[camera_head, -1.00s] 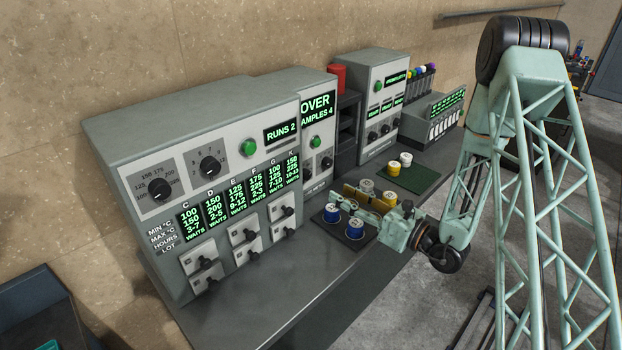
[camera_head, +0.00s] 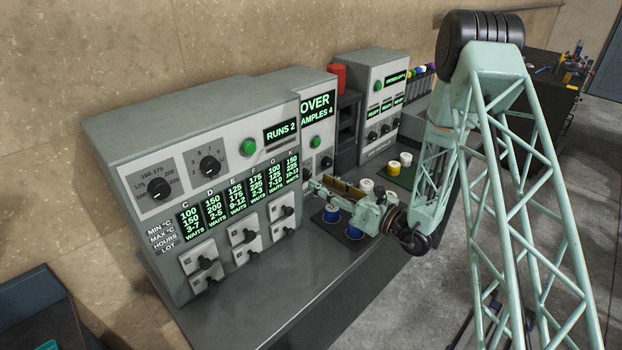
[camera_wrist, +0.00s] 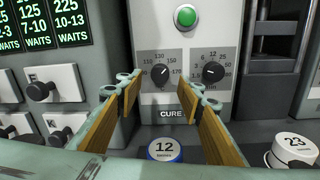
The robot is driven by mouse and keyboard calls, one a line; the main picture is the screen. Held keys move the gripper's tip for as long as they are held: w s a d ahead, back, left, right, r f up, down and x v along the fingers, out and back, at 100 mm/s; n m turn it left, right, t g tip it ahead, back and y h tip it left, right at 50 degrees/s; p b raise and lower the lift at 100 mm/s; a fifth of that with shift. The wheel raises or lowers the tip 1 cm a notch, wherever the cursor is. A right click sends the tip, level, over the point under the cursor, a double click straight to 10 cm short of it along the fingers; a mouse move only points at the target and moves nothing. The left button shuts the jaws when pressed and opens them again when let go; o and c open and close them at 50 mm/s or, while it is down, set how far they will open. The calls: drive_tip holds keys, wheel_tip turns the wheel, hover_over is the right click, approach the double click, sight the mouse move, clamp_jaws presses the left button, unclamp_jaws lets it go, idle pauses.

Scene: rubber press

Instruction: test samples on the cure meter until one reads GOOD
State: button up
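The cure meter (camera_head: 316,125) is the grey unit with a green button, dials and a display reading "OVER" and "SAMPLES 4", its top line partly cut off. Its CURE label and two dials face me in the wrist view (camera_wrist: 188,60). My gripper (camera_head: 325,187) is in front of its lower panel, its tan-padded fingers apart and empty (camera_wrist: 166,90). Two blue samples (camera_head: 331,214) (camera_head: 354,233) sit on a dark mat under my gripper. A blue sample marked 12 (camera_wrist: 165,151) shows low between the fingers. A white-topped sample marked 23 (camera_wrist: 296,145) stands to their right.
The large cabinet (camera_head: 215,130) at left shows "RUNS 2" and lettered lots. A white-topped sample (camera_head: 366,187) stands beyond my gripper. Yellow and white samples (camera_head: 394,168) (camera_head: 405,159) sit on a green mat. Another instrument (camera_head: 373,75) stands behind. The front left bench (camera_head: 245,300) is clear.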

sight(309, 176)
drive_tip(key=shift+x, duration=2.65)
drive_tip(key=c, duration=0.8)
drive_tip(key=shift+c, duration=0.2)
drive_tip(key=shift+f+n+b, duration=0.1)
drive_tip(key=shift+n+b, duration=0.5)
drive_tip(key=shift+b, duration=0.2)
drive_tip(key=n+b, duration=0.4)
drive_tip(key=b, duration=0.1)
drive_tip(key=shift+n, duration=0.3)
drive_tip(key=n+b, duration=0.2)
drive_tip(key=b, duration=0.1)
drive_tip(key=shift+n+b, duration=0.3)
drive_tip(key=shift+h, duration=0.3)
